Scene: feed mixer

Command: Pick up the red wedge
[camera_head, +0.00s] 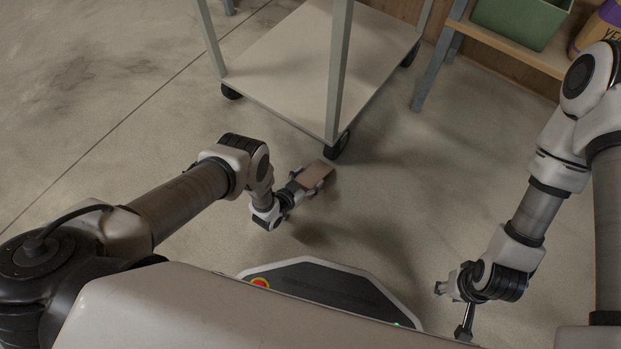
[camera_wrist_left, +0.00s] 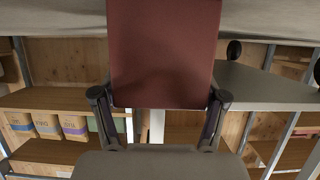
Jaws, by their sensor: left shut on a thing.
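The red wedge (camera_head: 316,175) is between the fingers of my left gripper (camera_head: 308,184), in front of the trolley's near wheel in the head view. In the left wrist view the wedge (camera_wrist_left: 165,52) is a plain dull-red face, held between the two dark fingertips (camera_wrist_left: 160,100). The left gripper is shut on it. The head view does not show clearly how high the wedge is above the floor. My right gripper (camera_head: 455,300) is at the lower right, away from the wedge; its fingers are too small and partly hidden to read.
A grey trolley (camera_head: 275,70) on black wheels stands just beyond the wedge. A wooden shelf (camera_head: 510,43) at upper right holds a green bin (camera_head: 520,18) and a bag (camera_head: 598,32). Several bags (camera_wrist_left: 75,128) show on shelving in the wrist view. Floor on the left is clear.

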